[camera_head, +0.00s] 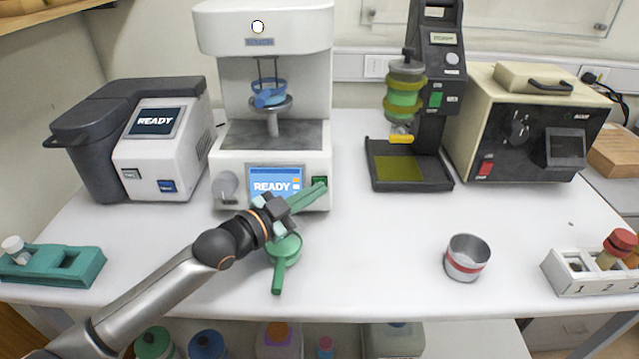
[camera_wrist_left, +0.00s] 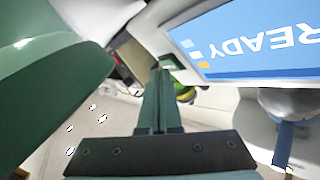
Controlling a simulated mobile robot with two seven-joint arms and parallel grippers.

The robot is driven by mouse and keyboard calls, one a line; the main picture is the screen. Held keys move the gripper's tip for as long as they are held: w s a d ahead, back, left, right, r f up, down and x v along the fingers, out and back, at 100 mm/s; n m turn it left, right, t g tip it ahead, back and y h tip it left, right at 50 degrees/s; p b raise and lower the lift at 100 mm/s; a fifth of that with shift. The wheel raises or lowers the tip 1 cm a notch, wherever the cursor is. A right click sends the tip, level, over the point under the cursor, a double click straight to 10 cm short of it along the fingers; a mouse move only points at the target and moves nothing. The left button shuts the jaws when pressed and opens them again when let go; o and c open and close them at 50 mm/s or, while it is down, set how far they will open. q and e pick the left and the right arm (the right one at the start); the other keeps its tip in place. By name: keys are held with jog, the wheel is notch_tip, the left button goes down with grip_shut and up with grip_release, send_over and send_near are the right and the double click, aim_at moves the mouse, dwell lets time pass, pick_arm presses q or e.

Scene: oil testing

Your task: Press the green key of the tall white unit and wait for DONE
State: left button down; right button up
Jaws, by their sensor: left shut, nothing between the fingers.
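The tall white unit (camera_head: 265,30) stands at the back of the bench. Its screen (camera_head: 274,182) reads READY, also seen upside down in the left wrist view (camera_wrist_left: 250,48). The green key (camera_head: 319,181) is right of the screen, partly covered by my fingertips in the head view. My left gripper (camera_head: 322,187) is shut and empty, its green fingers pointing at the key. In the left wrist view the fingertips (camera_wrist_left: 161,74) end just short of or at the key (camera_wrist_left: 171,61); I cannot tell whether they touch. My right gripper is not in view.
A green pan (camera_head: 286,248) lies below my left gripper. A metal cup (camera_head: 467,258) stands to the right. A grey unit (camera_head: 155,150) reading READY, a black stand (camera_head: 440,120) and a beige unit (camera_head: 480,110) line the back.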

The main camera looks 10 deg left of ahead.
pick_arm(q)
jog(key=shift+w, duration=0.3)
dwell(0.5)
jog(key=shift+s+d+r+p, duration=0.1)
jog(key=shift+s+r+p, duration=0.1)
jog(key=shift+s+p, duration=0.45)
jog(key=shift+s, duration=0.15)
jog(key=s+p, duration=0.3)
jog(key=s+d+r+p, duration=0.1)
jog(key=shift+s+r, duration=0.1)
jog(key=shift+s, duration=0.3)
